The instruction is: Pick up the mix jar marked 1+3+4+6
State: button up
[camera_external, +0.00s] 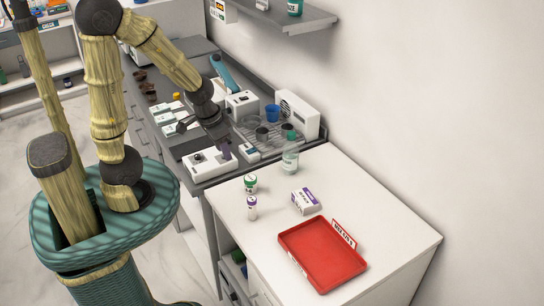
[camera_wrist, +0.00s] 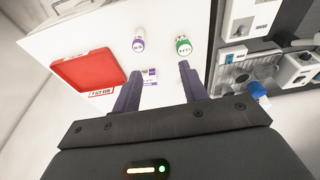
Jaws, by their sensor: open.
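Two small white jars stand upright on the white counter: one with a green lid (camera_external: 250,183) and, in front of it, one with a purple lid (camera_external: 252,207). In the wrist view the purple one (camera_wrist: 138,43) is left of the green one (camera_wrist: 182,45), both beyond my fingertips. Their markings are too small to read, so I cannot tell which is 1+3+4+6. My gripper (camera_external: 224,150) is above the grey bench, behind the jars and apart from them. In the wrist view its fingers (camera_wrist: 158,72) are spread, with nothing held.
A red tray (camera_external: 322,256) with a sign lies at the counter's front; it also shows in the wrist view (camera_wrist: 90,70). A white and purple box (camera_external: 305,201) and a clear bottle (camera_external: 290,160) stand nearby. Instruments (camera_external: 242,104) crowd the grey bench. The counter's right side is clear.

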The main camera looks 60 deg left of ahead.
jog(key=o, duration=0.5)
jog(key=shift+c, duration=0.2)
jog(key=s+a+f+n+g+h+b, duration=0.1)
jog(key=s+a+f+n+h+b, duration=0.2)
jog(key=f+n, duration=0.4)
jog(key=s+a+f+n+g+h+b, duration=0.1)
jog(key=a+f+n+g+h+b, duration=0.2)
jog(key=f+n, duration=0.35)
jog(key=w+a+f+n+t+h+b, duration=0.1)
jog(key=a+n+t, duration=0.2)
jog(key=n, duration=0.1)
jog(key=w+a+f+n+t+h+b, duration=0.1)
jog(key=a+f+n+t+b, duration=0.1)
jog(key=a+n+t, duration=0.2)
jog(key=w+a+f+n+t+h+b, duration=0.1)
jog(key=w+a+f+n+t, duration=0.1)
jog(key=n, duration=0.4)
jog(key=shift+a+t, duration=0.8)
jog(key=shift+t, duration=0.4)
